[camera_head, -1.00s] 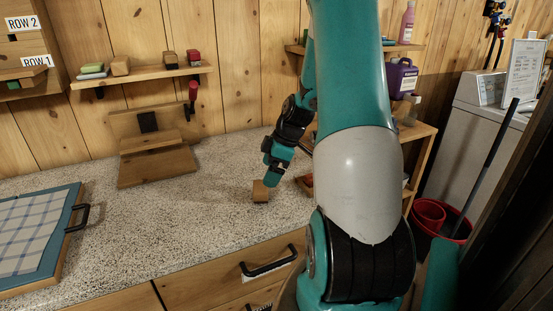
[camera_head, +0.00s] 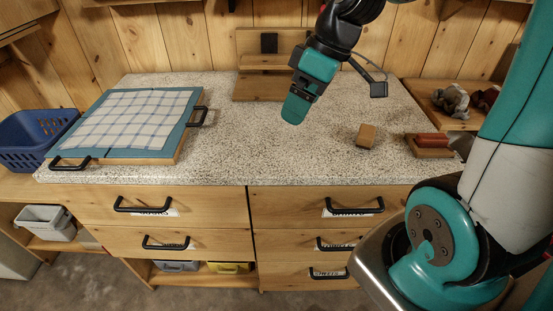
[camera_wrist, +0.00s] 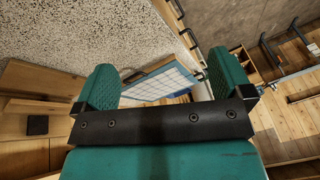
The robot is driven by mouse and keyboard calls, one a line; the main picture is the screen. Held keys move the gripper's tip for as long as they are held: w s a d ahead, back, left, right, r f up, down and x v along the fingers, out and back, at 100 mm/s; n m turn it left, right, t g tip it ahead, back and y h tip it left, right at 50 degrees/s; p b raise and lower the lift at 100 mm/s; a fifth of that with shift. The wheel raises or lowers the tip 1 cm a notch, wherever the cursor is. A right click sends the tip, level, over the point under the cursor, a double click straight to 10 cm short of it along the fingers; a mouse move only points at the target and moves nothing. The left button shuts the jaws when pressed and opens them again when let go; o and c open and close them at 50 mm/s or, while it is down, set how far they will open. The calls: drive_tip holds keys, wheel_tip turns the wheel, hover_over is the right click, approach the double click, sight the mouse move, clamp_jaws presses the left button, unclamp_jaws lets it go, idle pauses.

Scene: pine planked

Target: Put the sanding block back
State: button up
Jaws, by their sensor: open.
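A tan-brown block (camera_head: 366,135), which looks like the sanding block, sits alone on the speckled counter, right of centre. My gripper (camera_head: 296,112) is open and empty above the counter, to the left of the block and clearly apart from it. The wrist view shows the two spread green fingers (camera_wrist: 162,82) with nothing held between them. The block is not visible in the wrist view. The wall shelf, seen in the earlier head view with several small blocks, is out of the current head view.
A blue-framed board with a checked cloth (camera_head: 135,122) covers the counter's left. A wooden stand (camera_head: 262,88) is at the back. A reddish block on a wooden base (camera_head: 430,150) is at the right edge. A blue basket (camera_head: 35,140) stands far left. The middle counter is clear.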

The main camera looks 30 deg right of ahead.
drive_tip(key=s+a+r+g, duration=0.1)
drive_tip(key=s+a+r, duration=0.1)
drive_tip(key=s+a, duration=1.1)
drive_tip(key=shift+a+g, duration=0.35)
drive_tip(key=shift+g, duration=0.05)
